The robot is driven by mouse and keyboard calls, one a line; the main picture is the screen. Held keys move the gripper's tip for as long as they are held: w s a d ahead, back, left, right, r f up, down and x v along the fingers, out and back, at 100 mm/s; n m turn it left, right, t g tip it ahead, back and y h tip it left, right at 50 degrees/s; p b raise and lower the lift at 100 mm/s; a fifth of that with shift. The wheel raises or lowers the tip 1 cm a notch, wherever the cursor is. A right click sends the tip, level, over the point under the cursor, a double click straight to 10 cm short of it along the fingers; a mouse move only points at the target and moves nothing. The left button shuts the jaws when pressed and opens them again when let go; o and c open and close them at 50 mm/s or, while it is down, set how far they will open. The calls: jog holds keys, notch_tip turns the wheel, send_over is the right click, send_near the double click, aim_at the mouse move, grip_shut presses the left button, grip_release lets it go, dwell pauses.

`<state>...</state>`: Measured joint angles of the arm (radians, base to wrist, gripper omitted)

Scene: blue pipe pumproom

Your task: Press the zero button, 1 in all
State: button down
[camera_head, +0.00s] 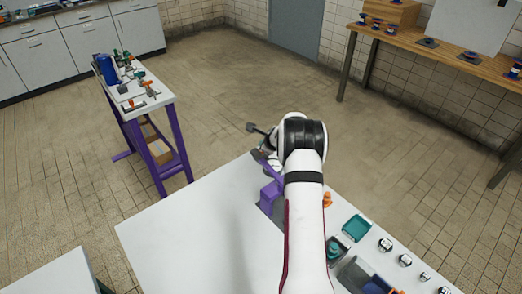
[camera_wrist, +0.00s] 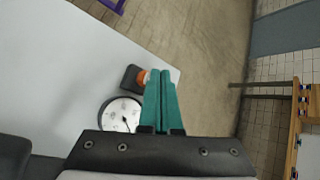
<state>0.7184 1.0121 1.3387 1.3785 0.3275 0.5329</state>
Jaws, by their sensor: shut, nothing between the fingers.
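My gripper (camera_wrist: 160,73) is shut and empty, its two green fingers side by side in the wrist view. A round gauge with a white dial and dark rim (camera_wrist: 121,115) sits just left of the fingers. A small dark block with an orange and white part (camera_wrist: 134,77) is beside the fingertips, near the table edge. I cannot tell whether that part is the zero button or whether the fingers touch it; no label is readable. In the head view my arm hides the gripper and the gauge.
The white table (camera_head: 190,235) is clear on its left. A purple stand (camera_head: 271,196) is beside my arm. A teal tray (camera_head: 356,227) and several small white-topped items (camera_head: 405,260) line the right edge. A purple-legged bench (camera_head: 150,103) stands beyond.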

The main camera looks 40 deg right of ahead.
jog(key=shift+r, duration=0.1)
jog(key=shift+r, duration=2.4)
jog(key=s+a+r+n+g+y, duration=0.15)
jog(key=a+r+n, duration=0.25)
jog(key=a, duration=0.5)
jog(key=s+a+r+n+y, duration=0.2)
jog(key=s+a+r+n, duration=0.15)
jog(key=a, duration=0.65)
jog(key=s+a+r+n+g+y, duration=0.1)
jog(key=s+a+r+n+y, duration=0.1)
jog(key=a+r+n, duration=0.5)
jog(key=s+a+f+n+g, duration=0.1)
jog(key=s+a+n+g, duration=0.15)
jog(key=s+a, duration=0.65)
jog(key=s+a+n+g, duration=0.2)
jog(key=s+a+n, duration=0.3)
jog(key=s, duration=0.7)
jog(key=s+f+n+g, duration=0.2)
jog(key=s+n, duration=0.1)
jog(key=s, duration=0.8)
jog(key=shift+s+a+f+h, duration=0.2)
jog(key=shift+a+f+h, duration=0.2)
jog(key=shift+a+h, duration=0.05)
